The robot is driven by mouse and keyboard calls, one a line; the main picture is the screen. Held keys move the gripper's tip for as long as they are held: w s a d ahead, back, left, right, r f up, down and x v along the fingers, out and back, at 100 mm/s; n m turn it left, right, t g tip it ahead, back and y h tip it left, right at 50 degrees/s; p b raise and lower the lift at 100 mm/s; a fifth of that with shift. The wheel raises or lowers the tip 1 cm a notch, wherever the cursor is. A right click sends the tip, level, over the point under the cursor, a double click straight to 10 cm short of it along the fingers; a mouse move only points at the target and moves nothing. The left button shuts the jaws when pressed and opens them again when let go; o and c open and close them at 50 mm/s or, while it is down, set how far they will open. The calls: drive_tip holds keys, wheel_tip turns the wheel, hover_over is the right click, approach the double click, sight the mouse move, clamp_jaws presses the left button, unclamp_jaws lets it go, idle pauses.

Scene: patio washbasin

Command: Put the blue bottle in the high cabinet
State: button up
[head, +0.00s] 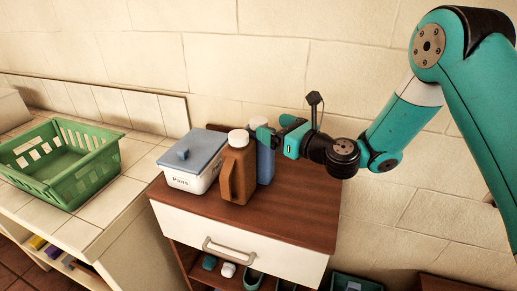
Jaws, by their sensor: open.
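The blue bottle (266,168) stands upright on the wooden top of a small cabinet (290,219). A brown jug with a white cap (236,176) stands just left of it and hides part of it. My gripper (266,135) is open at the level of the bottle's upper end, reaching in from the right. Its fingers overlap the bottle's top in the picture; I cannot tell whether they touch it. No high cabinet can be made out in this view.
A white box with a blue-grey lid (190,162) sits left of the jug. A green basket (62,163) stands on the tiled counter (105,214) at left. The wooden top is clear to the right and front. A stone wall (270,60) is close behind.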

sight(266, 124)
drive_tip(key=p+x, duration=0.2)
drive_tip(key=x, duration=0.1)
drive_tip(key=shift+w+a, duration=0.25)
drive_tip(key=shift+a, duration=0.05)
drive_tip(key=shift+w+a+f, duration=0.15)
drive_tip(key=shift+f, duration=0.05)
clamp_jaws()
drive_tip(key=shift+r, duration=0.1)
